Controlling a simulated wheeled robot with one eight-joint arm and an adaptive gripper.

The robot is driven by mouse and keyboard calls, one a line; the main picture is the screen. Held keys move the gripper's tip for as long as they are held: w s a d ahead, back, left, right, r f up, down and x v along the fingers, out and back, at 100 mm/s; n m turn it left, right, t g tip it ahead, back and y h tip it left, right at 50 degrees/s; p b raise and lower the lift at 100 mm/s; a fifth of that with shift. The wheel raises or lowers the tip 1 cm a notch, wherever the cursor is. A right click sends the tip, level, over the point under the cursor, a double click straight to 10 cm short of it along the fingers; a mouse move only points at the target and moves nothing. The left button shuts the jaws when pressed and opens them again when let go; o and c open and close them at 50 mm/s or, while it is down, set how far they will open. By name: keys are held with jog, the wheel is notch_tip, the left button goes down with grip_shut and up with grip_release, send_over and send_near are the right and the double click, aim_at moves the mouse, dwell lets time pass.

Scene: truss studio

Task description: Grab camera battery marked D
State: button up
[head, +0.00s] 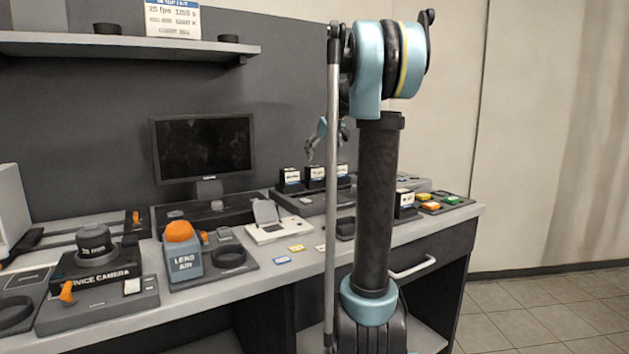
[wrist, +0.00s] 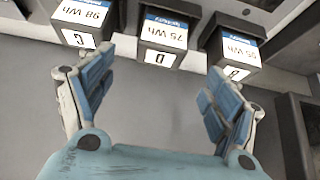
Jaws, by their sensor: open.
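In the wrist view three dark batteries with white labels stand in a row, their print upside down. The middle one, battery D (wrist: 163,50), reads "75 Wh" and D. It lies ahead of the gap between the fingers of my gripper (wrist: 155,105), which is open and empty. The fingers are apart from it. In the head view my gripper (head: 310,152) hangs just above a row of dark batteries (head: 315,177) at the back of the bench. Their letters are too small to read there, and my arm hides part of the bench.
Batteries marked C (wrist: 82,22) and what looks like B (wrist: 232,50) flank D closely. Another battery (head: 405,204) stands right of my arm, near orange and green blocks (head: 430,206). A monitor (head: 203,147) and a lens air bottle (head: 184,255) stand left.

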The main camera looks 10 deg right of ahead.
aim_at(314, 166)
jog(key=shift+x, duration=4.3)
jog(key=shift+a+r, duration=0.1)
jog(key=shift+r, duration=0.05)
jog(key=c, duration=1.7)
jog(key=shift+w, duration=0.1)
jog(key=shift+c, duration=0.2)
